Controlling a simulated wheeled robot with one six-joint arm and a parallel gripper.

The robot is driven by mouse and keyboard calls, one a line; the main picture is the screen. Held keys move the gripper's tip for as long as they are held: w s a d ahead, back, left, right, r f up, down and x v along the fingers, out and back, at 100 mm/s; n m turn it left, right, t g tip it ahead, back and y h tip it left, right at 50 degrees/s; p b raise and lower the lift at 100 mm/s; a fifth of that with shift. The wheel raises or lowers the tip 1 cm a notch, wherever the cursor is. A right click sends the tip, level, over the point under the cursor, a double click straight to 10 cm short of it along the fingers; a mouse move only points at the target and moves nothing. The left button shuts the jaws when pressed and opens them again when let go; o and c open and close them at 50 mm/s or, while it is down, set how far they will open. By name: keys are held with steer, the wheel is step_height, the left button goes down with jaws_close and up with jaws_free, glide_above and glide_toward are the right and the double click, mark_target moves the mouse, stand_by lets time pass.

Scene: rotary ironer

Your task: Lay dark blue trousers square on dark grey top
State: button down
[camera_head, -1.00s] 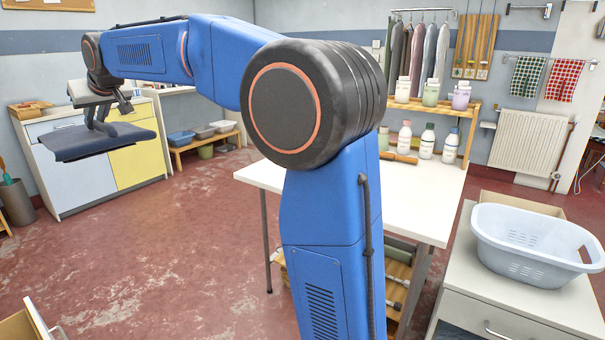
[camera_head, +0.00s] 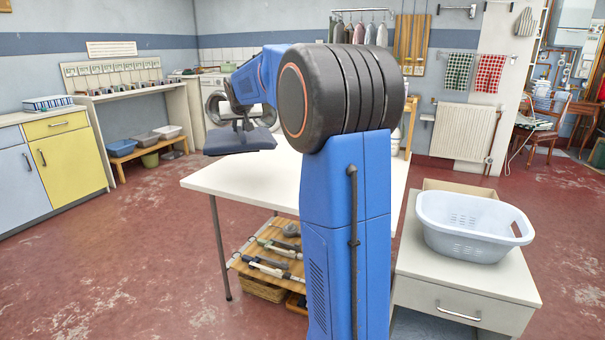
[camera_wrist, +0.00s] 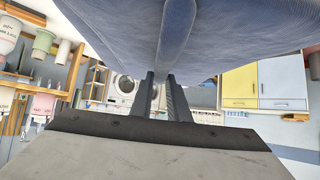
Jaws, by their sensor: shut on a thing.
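The dark blue trousers (camera_head: 240,143) hang folded and flat, roughly level, from my gripper (camera_head: 243,125) in the head view. They appear in front of or above the far left part of the white table; their exact height over it is hard to tell. In the wrist view the trousers (camera_wrist: 230,40) fill the upper part, with a raised fold in the middle. My gripper (camera_wrist: 160,82) is shut on that fold. I cannot make out a dark grey top in either view.
The white table (camera_head: 225,180) has clear space on its left, with a tool shelf (camera_head: 270,262) beneath. A pale laundry basket (camera_head: 470,225) stands on a drawer cabinet (camera_head: 470,275) at the right. A yellow-and-blue cabinet (camera_head: 62,165) is at the left. Red floor between is free.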

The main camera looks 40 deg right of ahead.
steer(key=s+d+f+m+g+h, duration=0.1)
steer(key=s+d+f, duration=0.1)
steer(key=s+d, duration=0.35)
steer(key=s+d+f+m+h, duration=0.1)
steer(key=s+d+f+m, duration=0.15)
steer(key=d, duration=0.65)
steer(key=s+d+f+m+g+h, duration=0.1)
steer(key=s+d, duration=0.3)
steer(key=d, duration=0.3)
steer(key=shift+n, duration=0.25)
steer(key=shift+s+a+f, duration=0.1)
steer(key=shift+f, duration=2.4)
steer(key=shift+s+f, duration=0.1)
steer(key=shift+f, duration=2.4)
steer(key=shift+f, duration=0.1)
steer(key=c, duration=1.7)
jaws_free()
steer(key=shift+s+a+r, duration=0.15)
steer(key=shift+r, duration=0.15)
steer(key=v, duration=1.1)
steer(key=shift+s+a+r, duration=0.1)
steer(key=shift+a, duration=0.05)
